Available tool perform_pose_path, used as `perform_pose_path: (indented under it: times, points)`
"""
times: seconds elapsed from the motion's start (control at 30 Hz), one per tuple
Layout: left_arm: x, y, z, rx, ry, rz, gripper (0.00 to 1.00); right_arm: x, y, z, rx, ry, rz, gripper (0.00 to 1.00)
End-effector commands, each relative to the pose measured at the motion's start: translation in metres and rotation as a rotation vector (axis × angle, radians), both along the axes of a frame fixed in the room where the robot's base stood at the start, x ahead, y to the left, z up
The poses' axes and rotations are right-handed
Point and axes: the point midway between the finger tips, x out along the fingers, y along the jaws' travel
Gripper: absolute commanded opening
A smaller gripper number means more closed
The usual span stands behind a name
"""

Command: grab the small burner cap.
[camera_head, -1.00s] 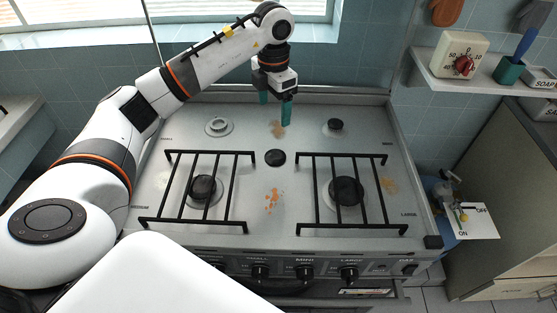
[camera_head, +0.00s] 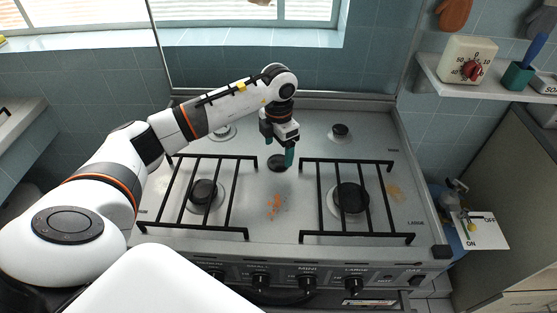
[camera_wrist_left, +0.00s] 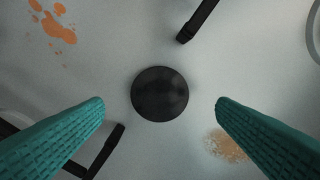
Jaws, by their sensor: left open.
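A loose-looking round black burner cap (camera_head: 277,163) lies on the metal stovetop between the two grates. In the left wrist view the black cap (camera_wrist_left: 159,94) sits centred between my fingers, with clear space on both sides. My left gripper (camera_head: 278,147) is open above the cap and partly overlaps it in the head view. Its teal fingers (camera_wrist_left: 160,103) hold nothing. A burner at the back left (camera_head: 222,131) shows a pale ring without a black cap, partly behind my arm. My right gripper is out of view.
Black grates stand left (camera_head: 240,205) and right (camera_head: 318,205) of the cap, over capped burners. Another capped burner (camera_head: 340,131) is at the back right. Orange stains (camera_head: 274,207) mark the stovetop. Knobs line the front; a shelf (camera_head: 480,88) hangs at right.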

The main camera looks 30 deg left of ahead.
Motion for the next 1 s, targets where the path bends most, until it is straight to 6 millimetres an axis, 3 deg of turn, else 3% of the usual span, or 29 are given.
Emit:
perform_pose_path:
  times: [0.23,0.8,1.0]
  points:
    - [-0.001,0.000,-0.030,-0.001,0.001,0.001,0.80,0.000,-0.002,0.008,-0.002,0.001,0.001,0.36]
    - [-0.001,0.000,-0.035,0.000,0.000,0.001,0.80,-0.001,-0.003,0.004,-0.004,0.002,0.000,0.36]
    - [-0.001,0.000,-0.034,0.000,0.000,0.001,0.48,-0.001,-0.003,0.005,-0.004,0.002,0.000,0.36]
